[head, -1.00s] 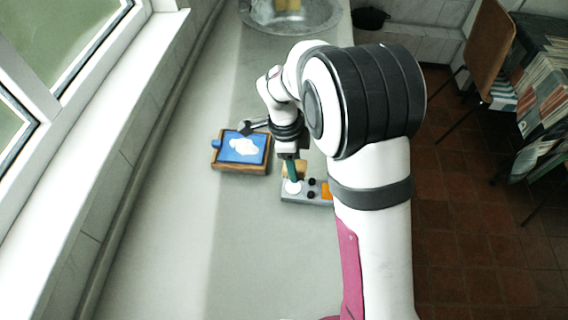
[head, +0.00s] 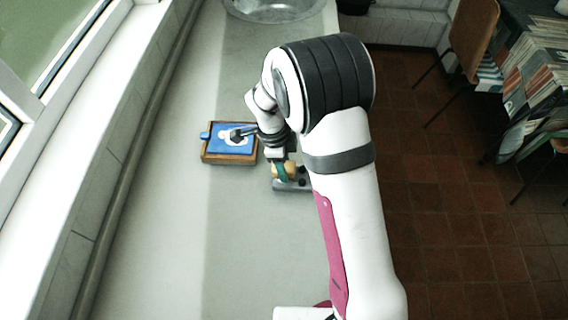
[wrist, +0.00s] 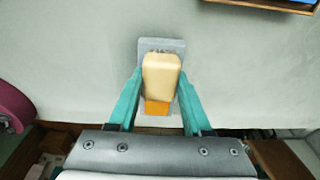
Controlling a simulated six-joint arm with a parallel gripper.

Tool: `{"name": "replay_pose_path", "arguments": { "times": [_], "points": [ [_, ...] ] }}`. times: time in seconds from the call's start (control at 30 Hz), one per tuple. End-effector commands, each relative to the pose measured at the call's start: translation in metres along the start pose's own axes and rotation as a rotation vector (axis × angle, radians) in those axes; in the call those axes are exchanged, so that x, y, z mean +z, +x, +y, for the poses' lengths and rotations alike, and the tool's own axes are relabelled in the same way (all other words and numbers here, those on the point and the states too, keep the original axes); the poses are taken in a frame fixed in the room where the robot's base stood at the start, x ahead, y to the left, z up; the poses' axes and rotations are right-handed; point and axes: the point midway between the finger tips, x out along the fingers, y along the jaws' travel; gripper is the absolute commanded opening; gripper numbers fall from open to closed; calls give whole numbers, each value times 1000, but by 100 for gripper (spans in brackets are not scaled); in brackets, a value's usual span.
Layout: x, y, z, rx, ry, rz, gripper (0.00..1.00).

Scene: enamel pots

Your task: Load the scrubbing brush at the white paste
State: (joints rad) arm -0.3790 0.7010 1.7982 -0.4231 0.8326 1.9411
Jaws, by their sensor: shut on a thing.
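My gripper (wrist: 160,75) has two teal fingers shut on a pale tan block, the scrubbing brush (wrist: 161,72), held between them. Its bristles are hidden from above. In the head view the fingers (head: 282,172) are over the left part of a grey plate (head: 302,187). The plate also shows under the brush in the wrist view (wrist: 150,44), with an orange patch (wrist: 157,107). I cannot tell whether the brush touches it. A white blob (head: 224,138) lies on a blue sheet (head: 216,147) in a wooden tray; I cannot tell if it is the paste.
The wooden tray (head: 228,159) stands just left of the grey plate, with a dark part of my wrist in front of its right side. A metal basin (head: 275,10) is at the far end. The grey counter (head: 150,240) is clear at front left, beside the window wall.

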Motion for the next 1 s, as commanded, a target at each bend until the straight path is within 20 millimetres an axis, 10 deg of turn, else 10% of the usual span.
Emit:
{"name": "replay_pose_path", "arguments": {
  "times": [1.0],
  "points": [
    [1,10,0,0,0,0,5]
  ]
}}
